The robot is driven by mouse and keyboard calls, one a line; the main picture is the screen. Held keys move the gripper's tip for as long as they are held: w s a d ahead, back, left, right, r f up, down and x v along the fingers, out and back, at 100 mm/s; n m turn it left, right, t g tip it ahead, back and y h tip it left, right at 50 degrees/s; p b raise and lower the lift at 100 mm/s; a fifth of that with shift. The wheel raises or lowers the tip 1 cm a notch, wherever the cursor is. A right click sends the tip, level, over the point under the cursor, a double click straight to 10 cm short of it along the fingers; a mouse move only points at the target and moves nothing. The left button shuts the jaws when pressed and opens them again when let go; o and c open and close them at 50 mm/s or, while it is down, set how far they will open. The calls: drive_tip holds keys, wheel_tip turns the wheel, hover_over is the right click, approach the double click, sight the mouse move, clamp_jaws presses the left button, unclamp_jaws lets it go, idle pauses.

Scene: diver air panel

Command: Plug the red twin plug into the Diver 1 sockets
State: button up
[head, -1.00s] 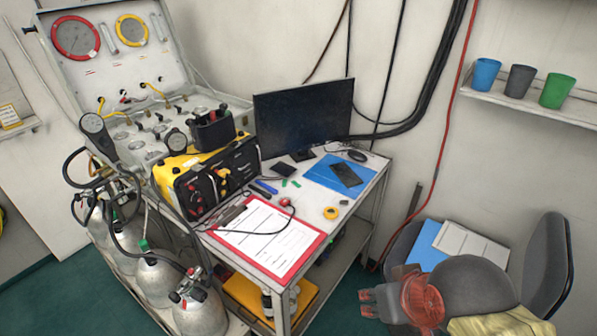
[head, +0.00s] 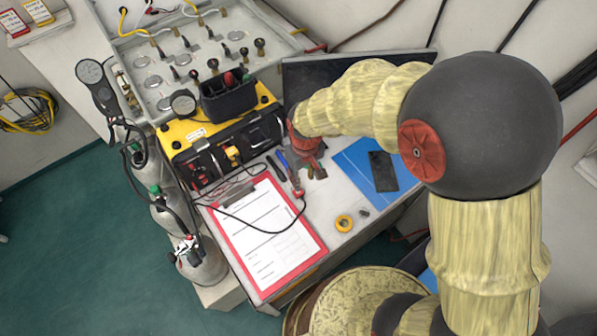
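The red twin plug (head: 298,193) appears as a small red piece at the end of a black cable, on the table by the clipboard's upper right corner. My gripper (head: 311,172) points down just above and behind it, small and partly covered by its own red body; I cannot tell whether its fingers are open or touch the plug. The yellow-and-black box (head: 268,128) stands to the left, its front facing the clipboard. A yellow plug (head: 232,155) sits in that front, with red sockets (head: 197,176) near its left end. The Diver 1 label is not readable.
A red clipboard (head: 314,243) with paper, pens (head: 276,168), yellow tape (head: 344,223) and a blue folder (head: 352,163) with a phone (head: 383,171) lie on the table. A black bin (head: 227,100) sits on the box. The monitor (head: 300,78) is behind my arm.

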sight(299, 193)
drive_tip(key=f, duration=0.6)
drive_tip(key=a+f, duration=0.1)
drive_tip(key=f, duration=0.3)
drive_tip(key=shift+a+b, duration=0.1)
drive_tip(key=shift+b, duration=0.3)
drive_tip(key=shift+r, duration=0.1)
clamp_jaws()
drive_tip(key=shift+r+p, duration=1.1)
drive_tip(key=shift+r, duration=0.4)
idle(0.4)
